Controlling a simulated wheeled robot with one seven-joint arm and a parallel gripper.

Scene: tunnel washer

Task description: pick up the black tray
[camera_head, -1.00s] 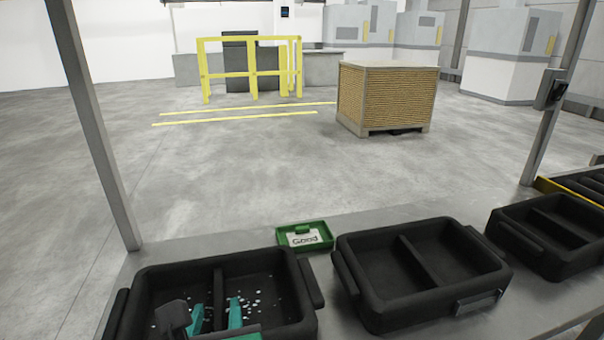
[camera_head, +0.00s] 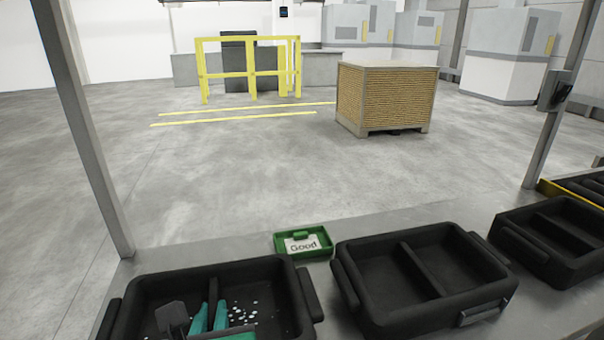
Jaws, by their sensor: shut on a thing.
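Three black trays, each with a middle divider, stand in a row on the grey table. The left black tray (camera_head: 303,296) is cut off by the bottom edge of the picture and holds small white bits. My gripper (camera_head: 210,312) has teal fingers and reaches down into this tray. The fingers are shut on its middle divider, one on each side. The middle black tray (camera_head: 349,281) and the right black tray (camera_head: 518,244) look empty. The lower part of the left tray is out of view.
A small green tray with a "Good" card (camera_head: 302,241) sits behind the gap between the left and middle trays. Grey posts (camera_head: 90,140) (camera_head: 548,120) rise at both sides. A conveyor (camera_head: 582,190) is at the right. A pallet box (camera_head: 386,97) stands on the floor beyond.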

